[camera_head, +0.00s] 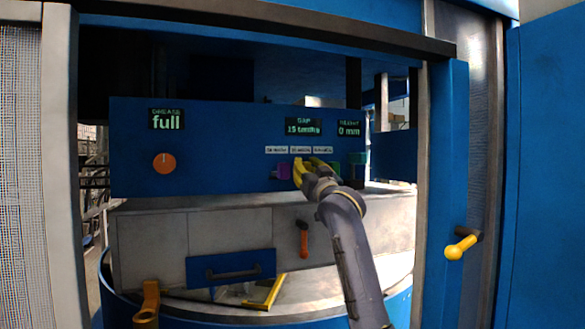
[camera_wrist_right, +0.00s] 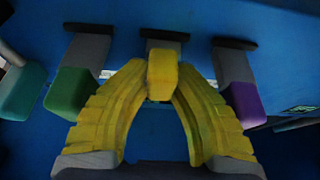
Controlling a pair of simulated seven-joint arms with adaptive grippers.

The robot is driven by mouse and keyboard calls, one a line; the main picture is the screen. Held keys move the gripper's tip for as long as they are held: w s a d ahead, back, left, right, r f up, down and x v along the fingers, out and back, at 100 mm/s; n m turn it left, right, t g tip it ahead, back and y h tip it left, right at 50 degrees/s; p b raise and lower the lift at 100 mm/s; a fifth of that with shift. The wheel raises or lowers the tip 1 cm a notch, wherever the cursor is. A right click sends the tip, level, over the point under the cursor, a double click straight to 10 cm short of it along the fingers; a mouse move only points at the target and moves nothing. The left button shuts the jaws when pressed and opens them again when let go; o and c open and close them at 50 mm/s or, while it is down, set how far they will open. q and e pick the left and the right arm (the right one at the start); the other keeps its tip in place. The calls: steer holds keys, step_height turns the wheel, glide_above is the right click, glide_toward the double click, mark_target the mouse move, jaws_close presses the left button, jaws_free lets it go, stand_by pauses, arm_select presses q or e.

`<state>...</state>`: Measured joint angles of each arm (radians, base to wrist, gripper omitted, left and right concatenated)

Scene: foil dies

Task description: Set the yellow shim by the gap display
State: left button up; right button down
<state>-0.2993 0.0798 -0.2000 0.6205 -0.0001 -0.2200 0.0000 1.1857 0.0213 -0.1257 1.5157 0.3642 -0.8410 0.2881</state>
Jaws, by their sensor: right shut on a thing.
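The yellow shim (camera_wrist_right: 162,75) is a block on the end of a grey stem, on the blue panel (camera_head: 225,135). My right gripper (camera_wrist_right: 160,84) has its yellow fingers closed on this block from both sides. In the head view my right gripper (camera_head: 304,168) reaches the panel below the gap display (camera_head: 304,127), which reads 15 tenths; the shim cannot be told apart from the yellow fingers there. A purple block (camera_wrist_right: 244,104) and a green block (camera_wrist_right: 68,94) sit on like stems either side of it. My left gripper is not in view.
Three small labels (camera_head: 299,150) sit under the gap display. A teal part (camera_head: 357,158) is to the right. An orange knob (camera_head: 164,163) is at the left under the grease display (camera_head: 166,119), reading full. The height display (camera_head: 348,129) reads 0 mm. Blue frame posts flank the opening.

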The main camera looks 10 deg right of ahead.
steer(key=shift+w+r, duration=0.15)
steer(key=c, duration=1.2)
jaws_free()
steer(key=shift+o, duration=0.2)
steer(key=v, duration=1.2)
